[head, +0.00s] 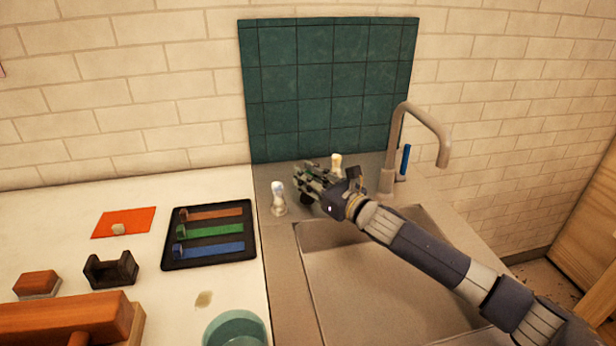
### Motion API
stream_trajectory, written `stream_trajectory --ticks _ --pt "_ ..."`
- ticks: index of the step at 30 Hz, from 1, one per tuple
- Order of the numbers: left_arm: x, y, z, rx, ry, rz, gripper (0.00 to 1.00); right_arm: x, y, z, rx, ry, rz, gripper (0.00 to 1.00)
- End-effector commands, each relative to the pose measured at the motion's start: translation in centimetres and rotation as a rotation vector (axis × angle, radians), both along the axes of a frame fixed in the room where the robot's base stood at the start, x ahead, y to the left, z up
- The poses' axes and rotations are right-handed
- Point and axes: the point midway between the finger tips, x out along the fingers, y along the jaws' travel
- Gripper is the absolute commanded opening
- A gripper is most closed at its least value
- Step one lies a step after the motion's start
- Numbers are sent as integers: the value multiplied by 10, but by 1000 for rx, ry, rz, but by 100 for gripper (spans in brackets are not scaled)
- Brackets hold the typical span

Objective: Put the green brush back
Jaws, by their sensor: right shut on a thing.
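A black tray (167,262) lies on the white counter, left of the sink. In it, a brown strip-like piece (215,214), a green one (215,231) and a blue one (215,249) lie side by side, each with a small block at its left end. The green one looks like the green brush. My right gripper (308,182) is over the back rim of the sink, between two small pale knobs. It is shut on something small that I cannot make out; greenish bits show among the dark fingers. My left gripper is not in view.
The sink basin (385,290) lies below my right arm. Behind it stand the tap (400,125), a blue upright piece (405,160) and knobs (278,199) (336,162). A teal bowl (236,330), black holder (110,270), orange sheet (123,222) and wooden blocks (60,318) occupy the counter.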

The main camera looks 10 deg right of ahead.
Motion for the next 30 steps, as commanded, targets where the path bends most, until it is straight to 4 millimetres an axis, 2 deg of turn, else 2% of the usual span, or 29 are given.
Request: stream_trajectory --ticks 30 --pt "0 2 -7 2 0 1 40 0 0 -10 0 0 0 0"
